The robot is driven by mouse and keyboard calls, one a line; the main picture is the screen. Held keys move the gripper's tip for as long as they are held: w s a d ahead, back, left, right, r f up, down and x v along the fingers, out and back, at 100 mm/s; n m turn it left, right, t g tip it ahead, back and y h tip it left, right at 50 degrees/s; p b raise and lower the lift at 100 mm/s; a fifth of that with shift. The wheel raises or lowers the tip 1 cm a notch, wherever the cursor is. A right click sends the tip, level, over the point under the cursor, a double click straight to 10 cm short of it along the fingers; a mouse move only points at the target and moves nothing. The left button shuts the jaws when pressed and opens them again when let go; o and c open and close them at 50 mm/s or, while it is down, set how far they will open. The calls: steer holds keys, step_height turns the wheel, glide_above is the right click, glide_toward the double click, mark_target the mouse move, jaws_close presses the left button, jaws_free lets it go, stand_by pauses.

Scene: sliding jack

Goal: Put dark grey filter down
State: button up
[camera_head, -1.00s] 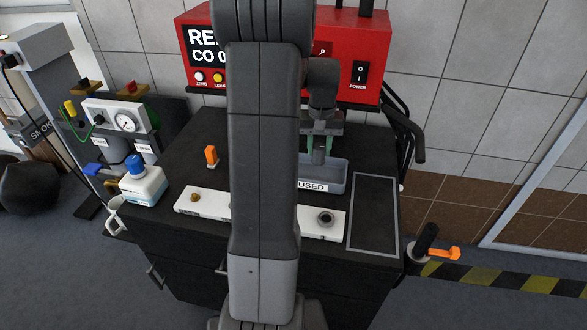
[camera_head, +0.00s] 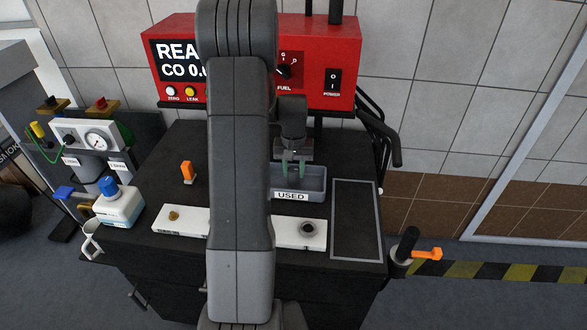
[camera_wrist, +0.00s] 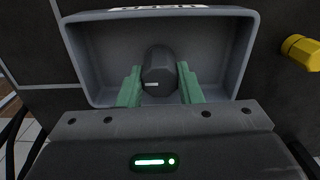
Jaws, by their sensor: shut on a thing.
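The dark grey filter (camera_wrist: 158,72) is a short dark cylinder with a small light mark, between the green fingers in the wrist view. My gripper (camera_wrist: 158,88) is shut on it. Its fingertips and the filter appear within the walls of the grey-blue tray (camera_wrist: 232,50). Whether the filter touches the tray floor, I cannot tell. In the head view my gripper (camera_head: 291,172) is at the tray (camera_head: 316,197), which bears a "USED" label. The filter is hard to make out there.
A white holder strip (camera_head: 290,236) with a dark ring and a brass piece lies before the tray, partly hidden by my arm. A red analyser (camera_head: 345,50) stands behind. An outlined bare area (camera_head: 355,220) is to the right. An orange item (camera_head: 187,171) stands left.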

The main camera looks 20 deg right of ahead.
mark_target(294, 169)
steer(key=o, duration=1.2)
steer(key=shift+c, duration=0.2)
step_height(294, 169, up, 12)
step_height(294, 169, down, 12)
steer(key=shift+f, duration=0.25)
steer(key=shift+r, duration=2.05)
